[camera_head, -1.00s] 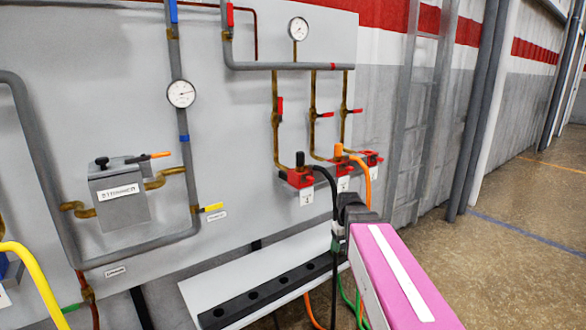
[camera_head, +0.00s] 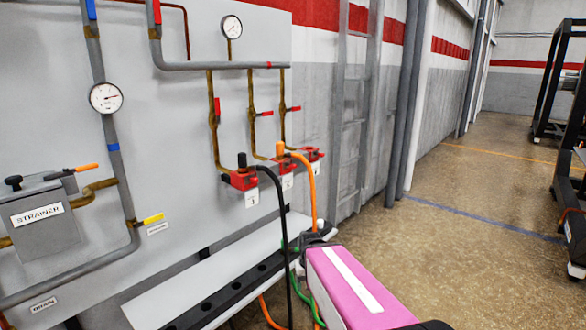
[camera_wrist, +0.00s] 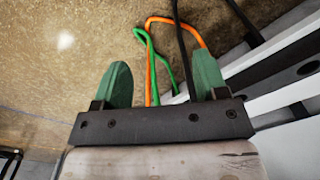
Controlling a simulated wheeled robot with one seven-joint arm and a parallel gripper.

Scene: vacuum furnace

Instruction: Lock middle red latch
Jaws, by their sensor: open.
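Three red connector blocks sit in a row low on the grey panel: left (camera_head: 241,180), middle (camera_head: 281,165) and right (camera_head: 312,154). The left block has a black plug and hose, and the middle has an orange plug and hose (camera_head: 307,185). The middle block's latch is too small to read. Above, brass pipes carry small red handles, the middle one (camera_head: 264,113) roughly horizontal. My gripper shows in the wrist view (camera_wrist: 162,82) with two green fingers wide apart and nothing held. It points down toward floor and hoses, away from the blocks.
A white ledge with a black holed strip (camera_head: 240,286) runs below the panel. Green and orange hoses (camera_wrist: 152,75) hang beyond my fingers. A strainer box (camera_head: 42,220) is at left. Floor at right is open (camera_head: 450,240), with black-framed equipment (camera_head: 575,150) at the far right edge.

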